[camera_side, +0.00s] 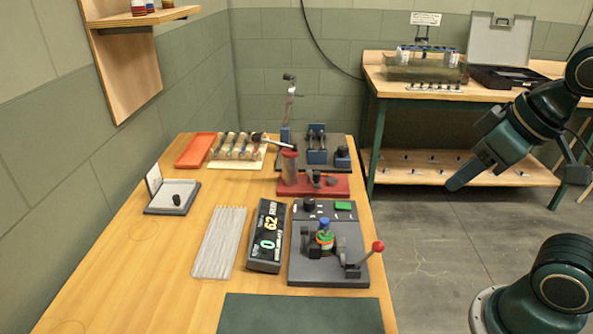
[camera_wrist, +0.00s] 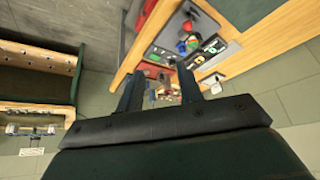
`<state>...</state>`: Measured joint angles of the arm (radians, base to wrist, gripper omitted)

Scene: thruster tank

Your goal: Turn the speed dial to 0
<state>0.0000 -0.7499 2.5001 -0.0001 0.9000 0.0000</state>
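A grey machine (camera_side: 350,235) stands on the wooden table, with a black round knob (camera_side: 309,204) at its back left that looks like the speed dial. Its markings are too small to read. A green button (camera_side: 343,206) is to the knob's right, and a red-balled lever (camera_side: 377,247) is at the front right. A black display (camera_side: 266,235) left of the machine shows 62 and 0. My gripper (camera_side: 460,182) is in the air right of the table, well away from the knob. In the wrist view its two fingers (camera_wrist: 160,90) are apart with nothing between them.
A red-based device (camera_side: 312,187) and a blue apparatus (camera_side: 317,155) stand behind the machine. A ribbed grey plate (camera_side: 218,243) lies left of the display. A dark green mat (camera_side: 300,315) lies at the front. A second bench (camera_side: 455,92) with a tank stands behind.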

